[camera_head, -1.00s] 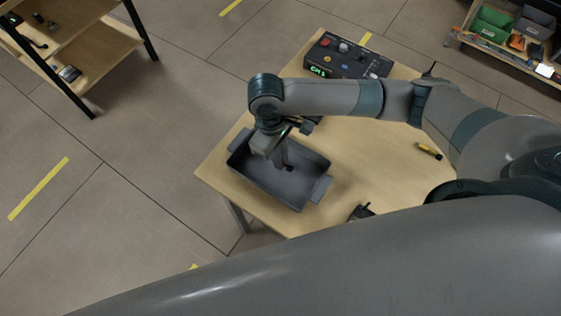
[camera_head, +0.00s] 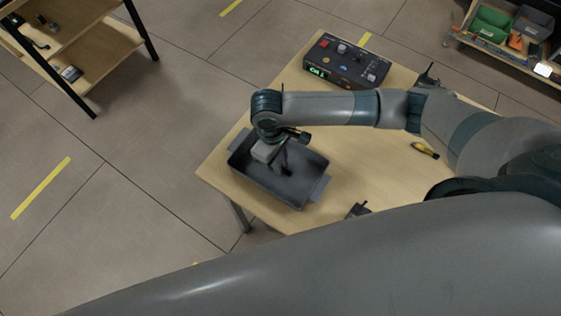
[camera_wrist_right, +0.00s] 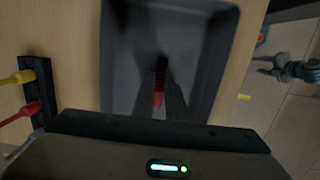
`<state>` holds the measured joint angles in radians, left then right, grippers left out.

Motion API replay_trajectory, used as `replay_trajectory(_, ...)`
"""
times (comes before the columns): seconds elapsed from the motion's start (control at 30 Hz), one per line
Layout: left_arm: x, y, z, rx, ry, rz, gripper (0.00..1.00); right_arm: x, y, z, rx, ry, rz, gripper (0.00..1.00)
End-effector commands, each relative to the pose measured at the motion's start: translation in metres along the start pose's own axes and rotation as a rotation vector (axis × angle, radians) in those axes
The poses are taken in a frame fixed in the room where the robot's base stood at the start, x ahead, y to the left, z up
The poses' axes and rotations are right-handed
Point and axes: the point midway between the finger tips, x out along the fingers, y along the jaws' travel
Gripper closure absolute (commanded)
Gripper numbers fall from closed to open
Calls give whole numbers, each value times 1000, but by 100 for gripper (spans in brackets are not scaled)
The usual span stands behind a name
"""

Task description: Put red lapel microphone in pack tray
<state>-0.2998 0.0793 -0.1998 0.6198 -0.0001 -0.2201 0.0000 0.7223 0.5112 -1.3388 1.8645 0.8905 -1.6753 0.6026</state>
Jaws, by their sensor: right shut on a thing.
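The pack tray (camera_head: 310,192) is a dark grey open bin with end handles, on the left part of the wooden table. It also fills the middle of the right wrist view (camera_wrist_right: 222,60). My right gripper (camera_head: 285,170) points down inside the tray's outline. In the right wrist view my right gripper (camera_wrist_right: 160,104) is shut on the red lapel microphone (camera_wrist_right: 158,98), whose far end is black. The tray floor lies behind it; I cannot tell if the microphone touches it. The head view hides the microphone.
A control box (camera_head: 345,62) with a green display stands at the table's back. A yellow object (camera_head: 425,149) and a small black object (camera_head: 358,210) lie right of the tray. Yellow (camera_wrist_right: 18,78) and red (camera_wrist_right: 20,114) items sit by a black holder. Shelves stand apart.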

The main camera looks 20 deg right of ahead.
Motion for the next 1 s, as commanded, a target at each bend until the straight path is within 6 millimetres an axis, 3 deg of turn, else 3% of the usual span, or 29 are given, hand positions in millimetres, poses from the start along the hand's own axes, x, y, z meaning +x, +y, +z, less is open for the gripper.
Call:
replay_trajectory(0.03, 2, 0, 0, 0, 0, 0, 51, 11, -2, 3, 2, -10, -3, 100)
replay_trajectory(0.23, 2, 0, 1, 0, -1, 0, 51, 17, -3, 4, 1, -13, -3, 100)
replay_trajectory(0.27, 3, 0, 1, 0, -1, 0, 51, 17, -3, 4, 1, -13, -4, 85)
replay_trajectory(0.33, 3, 0, 1, 0, -1, 0, 51, 17, -3, 4, 1, -13, -4, 70)
replay_trajectory(0.67, 6, 0, 2, 0, -1, 0, 51, 11, -3, 4, 0, -12, -5, 69)
replay_trajectory(0.83, 12, 0, 2, 0, -1, 0, 51, -8, -4, 4, 0, -10, -6, 69)
replay_trajectory(1.0, 19, -1, 0, 1, 1, -1, 51, -41, -2, 2, 0, -5, -4, 69)
